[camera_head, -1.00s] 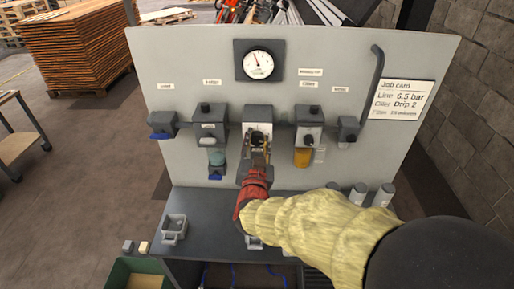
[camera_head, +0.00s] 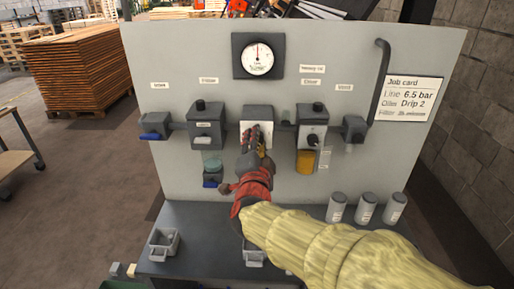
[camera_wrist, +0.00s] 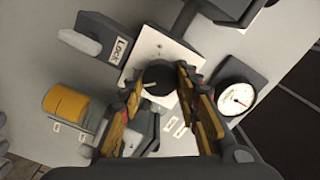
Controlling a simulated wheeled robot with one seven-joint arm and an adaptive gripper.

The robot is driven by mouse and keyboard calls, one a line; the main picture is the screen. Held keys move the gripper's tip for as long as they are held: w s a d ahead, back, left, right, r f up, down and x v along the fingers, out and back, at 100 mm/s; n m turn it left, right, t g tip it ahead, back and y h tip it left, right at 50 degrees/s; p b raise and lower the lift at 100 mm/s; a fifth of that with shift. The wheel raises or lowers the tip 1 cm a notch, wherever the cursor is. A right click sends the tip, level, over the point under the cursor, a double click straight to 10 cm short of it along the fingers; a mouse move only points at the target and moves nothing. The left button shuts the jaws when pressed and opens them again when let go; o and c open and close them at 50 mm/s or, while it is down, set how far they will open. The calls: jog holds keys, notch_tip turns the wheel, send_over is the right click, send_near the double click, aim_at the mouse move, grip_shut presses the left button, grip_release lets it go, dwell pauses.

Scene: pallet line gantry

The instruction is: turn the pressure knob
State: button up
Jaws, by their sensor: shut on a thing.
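The pressure knob (camera_wrist: 158,76) is a dark round knob on a white plate, seen in the wrist view. My gripper (camera_wrist: 160,88) has its yellow and red fingers on either side of the knob and is shut on it. In the head view my gripper (camera_head: 257,143) is in front of the white plate of the middle unit (camera_head: 257,111) and hides the knob. The pressure gauge (camera_head: 258,56) above has its needle about straight up; it also shows in the wrist view (camera_wrist: 236,99).
The job card (camera_head: 407,98) reads line 6.5 bar. Several grey canisters (camera_head: 366,208) stand on the bench.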

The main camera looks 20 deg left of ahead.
jog(key=shift+m, duration=0.3)
jog(key=o, duration=1.1)
jog(key=shift+o, duration=0.3)
jog(key=v, duration=1.2)
jog(key=shift+f, duration=0.1)
